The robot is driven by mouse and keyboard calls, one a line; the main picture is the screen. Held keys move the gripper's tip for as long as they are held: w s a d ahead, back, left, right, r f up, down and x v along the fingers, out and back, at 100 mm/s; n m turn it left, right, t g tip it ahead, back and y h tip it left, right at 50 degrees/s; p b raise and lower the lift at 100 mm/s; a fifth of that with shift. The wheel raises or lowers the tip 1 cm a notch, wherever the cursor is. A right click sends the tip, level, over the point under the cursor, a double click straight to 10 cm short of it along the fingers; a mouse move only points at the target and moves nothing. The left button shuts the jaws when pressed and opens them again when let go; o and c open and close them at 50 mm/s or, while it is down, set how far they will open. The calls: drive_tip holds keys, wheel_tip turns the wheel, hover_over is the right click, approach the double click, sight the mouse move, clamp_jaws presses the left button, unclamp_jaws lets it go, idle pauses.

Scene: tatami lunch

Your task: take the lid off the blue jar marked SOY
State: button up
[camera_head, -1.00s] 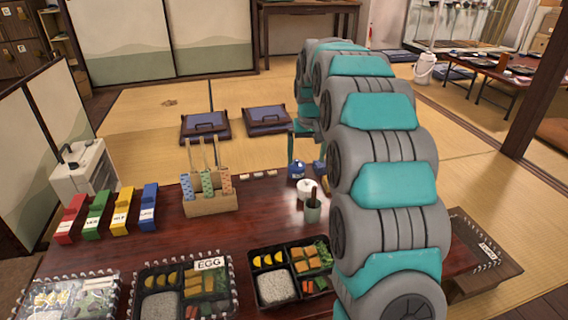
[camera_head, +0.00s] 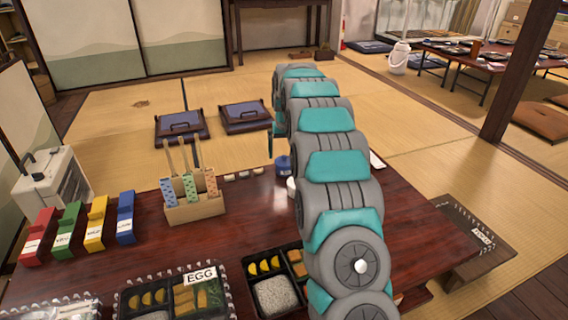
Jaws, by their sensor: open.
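A small blue jar (camera_head: 283,166) stands on the dark red table (camera_head: 250,215), just left of my arm. A light mark shows on it, but I cannot read it. Its top looks blue, and I cannot make out the lid's edge. My gripper (camera_head: 273,141) shows in part at the far end of my arm, just above and behind the jar in the picture. It is open and I see nothing held in it. My arm hides the rest of the gripper and the table behind it.
A white pot (camera_head: 291,187) stands close in front of the jar, partly hidden by my arm. A wooden holder (camera_head: 195,209) with patterned sticks stands to the left. Bento boxes (camera_head: 262,262) line the front.

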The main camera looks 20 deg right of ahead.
sight(284, 159)
drive_tip(key=x, duration=0.2)
drive_tip(key=shift+f, duration=0.35)
drive_tip(key=c, duration=1.1)
drive_tip(key=shift+r, duration=0.15)
